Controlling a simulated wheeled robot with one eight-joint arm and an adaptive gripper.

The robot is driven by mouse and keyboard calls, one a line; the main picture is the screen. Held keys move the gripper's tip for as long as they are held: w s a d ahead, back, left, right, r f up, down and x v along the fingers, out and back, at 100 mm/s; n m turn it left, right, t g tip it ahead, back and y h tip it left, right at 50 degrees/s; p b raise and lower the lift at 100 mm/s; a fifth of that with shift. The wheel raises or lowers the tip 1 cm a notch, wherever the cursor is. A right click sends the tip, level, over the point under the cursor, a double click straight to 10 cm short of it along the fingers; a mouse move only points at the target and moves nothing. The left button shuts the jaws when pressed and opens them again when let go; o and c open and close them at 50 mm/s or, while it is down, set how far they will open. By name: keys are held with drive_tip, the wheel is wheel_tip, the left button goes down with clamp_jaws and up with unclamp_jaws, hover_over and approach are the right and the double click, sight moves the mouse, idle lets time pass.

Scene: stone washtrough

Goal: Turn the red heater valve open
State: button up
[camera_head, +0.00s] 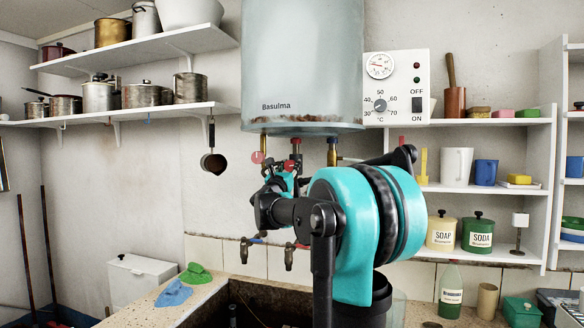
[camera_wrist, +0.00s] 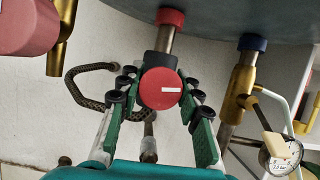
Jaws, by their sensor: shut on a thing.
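The red heater valve is a round red knob (camera_wrist: 160,89) with a short white line lying nearly level on its face. It sits below a metal pipe with a red collar (camera_wrist: 170,17) under the heater tank (camera_head: 303,70). My gripper (camera_wrist: 157,98) has its green-padded fingers on both sides of the knob and is shut on it. In the head view my gripper (camera_head: 284,178) is under the tank, and my arm partly hides the knob.
A pink-red round part (camera_wrist: 27,24) hangs by a brass pipe at left. A blue-collared brass pipe (camera_wrist: 241,85) is at right. Two taps (camera_head: 289,256) stick out above the stone trough (camera_head: 205,305). A control box (camera_head: 396,88) and shelves (camera_head: 480,188) are to the right.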

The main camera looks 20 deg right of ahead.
drive_tip(key=n+y, duration=0.1)
drive_tip(key=n, duration=0.2)
drive_tip(key=n+t+y, duration=0.1)
drive_tip(key=n, duration=0.2)
drive_tip(key=shift+n+y, duration=0.3)
drive_tip(key=shift+y, duration=0.1)
drive_tip(key=n+y, duration=0.2)
drive_tip(key=n, duration=0.3)
drive_tip(key=n+y, duration=0.1)
drive_tip(key=n, duration=0.1)
drive_tip(key=n+y, duration=0.1)
drive_tip(key=n, duration=0.2)
drive_tip(key=shift+y, duration=0.4)
drive_tip(key=shift+f+n+g+y, duration=0.1)
drive_tip(key=shift+n+g+y, duration=0.35)
drive_tip(key=shift+n, duration=1.15)
drive_tip(key=shift+n+g, duration=0.25)
drive_tip(key=shift+n, duration=0.15)
drive_tip(key=o, duration=1.2)
drive_tip(key=shift+c, duration=0.2)
drive_tip(key=v, duration=1.1)
drive_tip(key=shift+s, duration=0.4)
drive_tip(key=shift+f, duration=0.1)
